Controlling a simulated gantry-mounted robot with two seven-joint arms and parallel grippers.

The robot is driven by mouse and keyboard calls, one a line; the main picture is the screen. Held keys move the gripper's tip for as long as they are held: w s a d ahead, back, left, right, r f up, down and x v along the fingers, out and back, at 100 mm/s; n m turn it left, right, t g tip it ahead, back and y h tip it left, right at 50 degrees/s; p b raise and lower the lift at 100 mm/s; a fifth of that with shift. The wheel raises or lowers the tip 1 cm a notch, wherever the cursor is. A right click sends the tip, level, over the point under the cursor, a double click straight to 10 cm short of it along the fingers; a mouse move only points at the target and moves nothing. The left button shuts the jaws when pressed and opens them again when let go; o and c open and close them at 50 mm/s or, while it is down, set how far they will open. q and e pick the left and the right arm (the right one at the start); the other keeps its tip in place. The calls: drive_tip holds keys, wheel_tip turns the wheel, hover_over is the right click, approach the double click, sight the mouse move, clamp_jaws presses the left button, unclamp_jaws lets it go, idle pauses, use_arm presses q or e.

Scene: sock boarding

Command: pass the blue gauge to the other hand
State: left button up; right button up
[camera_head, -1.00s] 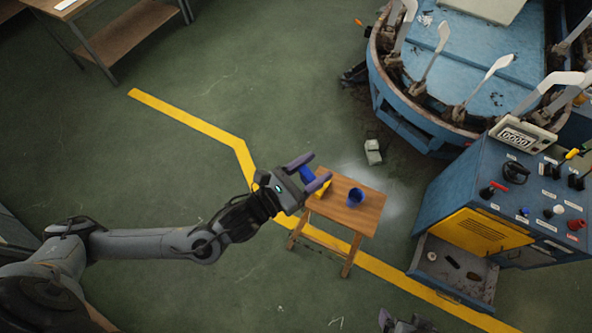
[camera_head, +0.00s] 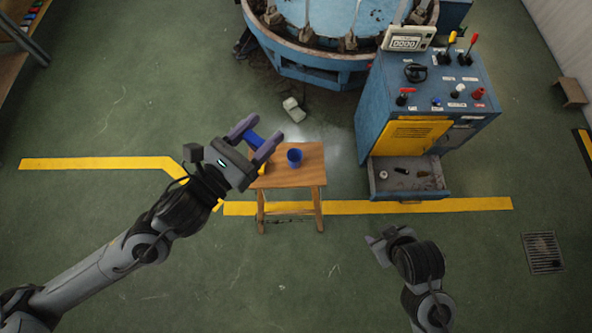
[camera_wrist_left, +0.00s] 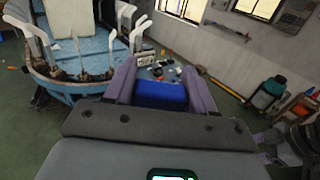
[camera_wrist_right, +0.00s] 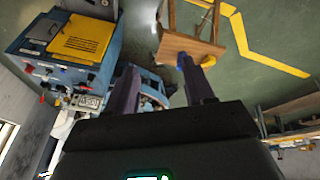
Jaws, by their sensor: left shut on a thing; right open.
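The blue gauge (camera_head: 254,139) is a blue block between the fingers of my left gripper (camera_head: 268,126), which is shut on it above and left of the small wooden stool. The gauge (camera_wrist_left: 160,95) also fills the gap between the left fingers in the left wrist view; the fingers cover its ends. My right gripper (camera_head: 376,247) is low and right of the stool, well apart from the gauge. In the right wrist view its fingers (camera_wrist_right: 158,75) are spread and empty.
A blue cup (camera_head: 294,158) stands on the wooden stool (camera_head: 306,177); a yellow thing (camera_head: 263,170) is partly hidden by the left gripper. A blue control cabinet (camera_head: 375,110) with an open drawer (camera_head: 405,192) stands right. The round blue machine (camera_head: 320,68) is behind.

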drive_tip(key=w+a+r+m+t+y, duration=0.2)
drive_tip(key=a+r+m+y, duration=0.45)
drive_tip(key=a+m, duration=0.75)
drive_tip(key=w+a+r+m+t+y, duration=0.3)
drive_tip(key=a+r+m, duration=0.65)
drive_tip(key=m, duration=0.95)
drive_tip(key=w+d+r+n, duration=0.2)
drive_tip(key=w+r+n, duration=0.1)
drive_tip(key=w, duration=0.1)
drive_tip(key=x, duration=1.1)
drive_tip(key=shift+a, duration=0.15)
drive_tip(key=shift+c, duration=0.3)
